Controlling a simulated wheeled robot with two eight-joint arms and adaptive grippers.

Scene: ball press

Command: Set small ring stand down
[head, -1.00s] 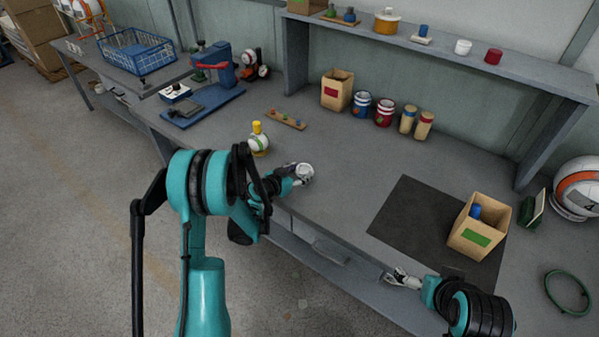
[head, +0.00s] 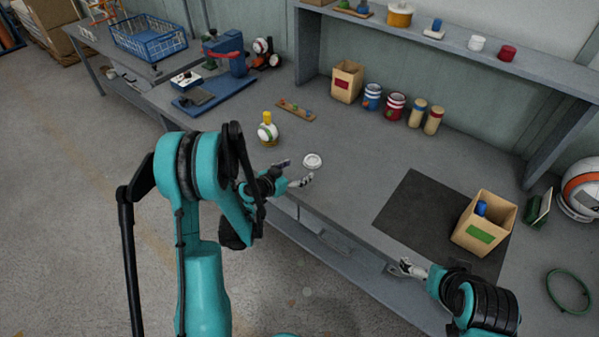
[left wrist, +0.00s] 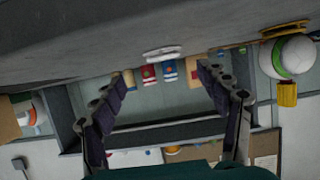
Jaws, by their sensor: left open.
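The small ring stand (head: 312,161) is a low white ring resting on the grey workbench (head: 350,165), just beyond my left gripper. It also shows in the left wrist view (left wrist: 163,53), where the picture is upside down. My left gripper (head: 298,172) is open and empty, its two fingers apart and pointing toward the ring stand, without touching it. In the left wrist view its fingers (left wrist: 163,78) are spread wide, with the ring stand past the tips. My right gripper (head: 411,268) is near the bench's front edge; its finger opening is too small to read.
A wooden peg strip (head: 297,111) and several cans (head: 394,106) lie farther back. A dark mat (head: 412,212) with a cardboard box (head: 490,224) is at right. Bench between ring stand and mat is clear.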

